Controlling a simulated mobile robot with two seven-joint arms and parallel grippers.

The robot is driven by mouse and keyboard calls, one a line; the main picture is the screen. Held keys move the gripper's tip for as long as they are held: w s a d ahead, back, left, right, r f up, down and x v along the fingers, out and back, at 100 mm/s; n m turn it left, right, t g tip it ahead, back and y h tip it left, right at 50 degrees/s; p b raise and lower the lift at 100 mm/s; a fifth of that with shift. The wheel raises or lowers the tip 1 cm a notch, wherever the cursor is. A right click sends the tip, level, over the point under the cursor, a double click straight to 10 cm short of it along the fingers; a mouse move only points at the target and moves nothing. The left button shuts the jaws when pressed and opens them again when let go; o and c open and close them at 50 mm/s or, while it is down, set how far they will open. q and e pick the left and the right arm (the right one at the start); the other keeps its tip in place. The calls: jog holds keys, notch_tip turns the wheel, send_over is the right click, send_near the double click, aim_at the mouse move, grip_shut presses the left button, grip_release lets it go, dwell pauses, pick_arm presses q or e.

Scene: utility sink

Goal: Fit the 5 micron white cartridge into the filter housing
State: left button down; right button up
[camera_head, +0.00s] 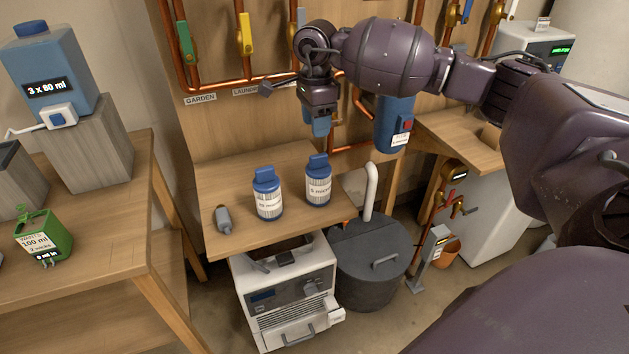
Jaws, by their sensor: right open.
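Two white pleated cartridges with blue caps stand upright on the wooden shelf. The right one, the 5 micron cartridge (318,187), has a label that appears to read "5 micron"; the other cartridge (268,200) has a label too small to read surely. A blue filter housing (391,130) with a white label hangs on the copper pipework, partly behind my right arm. My right gripper (319,112) is open, pointing down above and behind the 5 micron cartridge, apart from it. A blue piece shows just below the gripper; I cannot tell what it belongs to. My left gripper is out of view.
A small grey object (223,219) lies on the shelf (235,180). Below stand a white machine (287,294) and a grey lidded tank (368,265) with an upright white pipe. Valves with coloured handles line the back panel. A blue tank (45,75) stands left.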

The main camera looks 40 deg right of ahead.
aim_at(319, 155)
notch_tip(319, 155, down, 4)
jog(key=shift+f, duration=0.25)
jog(key=shift+d+f, duration=0.2)
jog(key=shift+f, duration=1.15)
jog(key=shift+d+f, duration=0.15)
jog(key=shift+f, duration=1.15)
grip_shut()
jog(key=shift+r, duration=0.1)
